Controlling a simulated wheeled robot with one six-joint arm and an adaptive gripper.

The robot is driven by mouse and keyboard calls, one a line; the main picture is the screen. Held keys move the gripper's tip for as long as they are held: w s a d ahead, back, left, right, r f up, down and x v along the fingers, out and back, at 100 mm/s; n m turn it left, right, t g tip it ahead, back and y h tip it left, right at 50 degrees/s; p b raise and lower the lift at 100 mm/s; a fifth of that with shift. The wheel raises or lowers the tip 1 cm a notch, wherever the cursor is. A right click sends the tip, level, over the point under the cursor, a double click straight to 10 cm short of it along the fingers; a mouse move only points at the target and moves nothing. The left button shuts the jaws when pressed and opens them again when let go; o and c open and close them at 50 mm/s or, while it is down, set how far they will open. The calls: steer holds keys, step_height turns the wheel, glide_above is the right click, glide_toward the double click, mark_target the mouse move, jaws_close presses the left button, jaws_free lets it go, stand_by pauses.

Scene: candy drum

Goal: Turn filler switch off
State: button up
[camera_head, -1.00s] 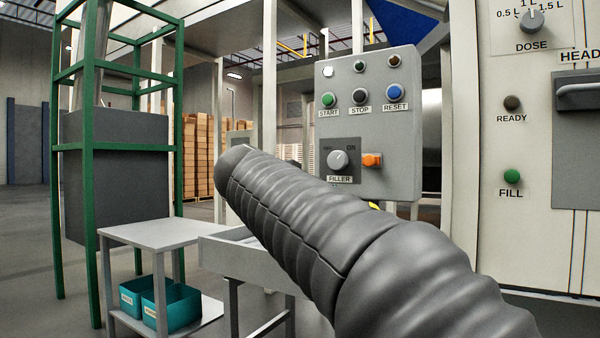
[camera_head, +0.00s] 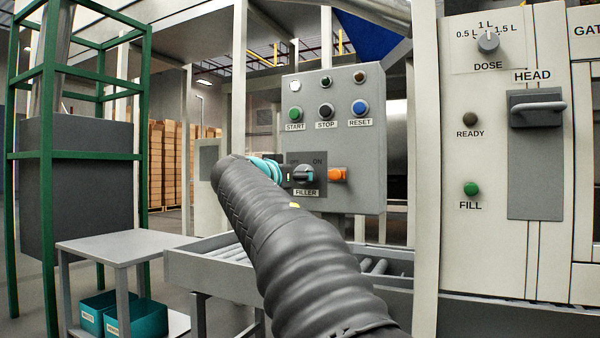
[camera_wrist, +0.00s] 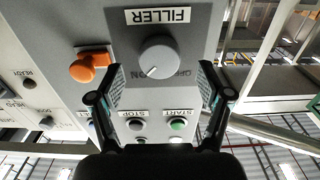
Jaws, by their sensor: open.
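The filler switch is a round grey knob (camera_wrist: 158,56) on a dark plate marked FILLER (camera_wrist: 158,15). Its white pointer mark points down-left in the upside-down wrist view, which fits the ON side. In the head view the FILLER label (camera_head: 306,192) shows on the grey control panel (camera_head: 350,200), with ON at upper right. My gripper (camera_wrist: 161,75) is open, with one fingertip on each side of the knob in the wrist view; contact cannot be told. In the head view my gripper (camera_head: 296,174) is at the knob and partly hides it and the OFF label.
An orange switch (camera_head: 338,174) juts out close beside the filler plate. START (camera_head: 294,114), STOP (camera_head: 326,110) and RESET (camera_head: 360,108) buttons sit above. A roller conveyor (camera_head: 225,250) and a grey side table (camera_head: 120,245) stand below.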

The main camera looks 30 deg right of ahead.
steer(key=x, duration=0.3)
steer(key=shift+d+p, duration=0.15)
steer(key=shift+p, duration=0.15)
steer(key=c, duration=1.2)
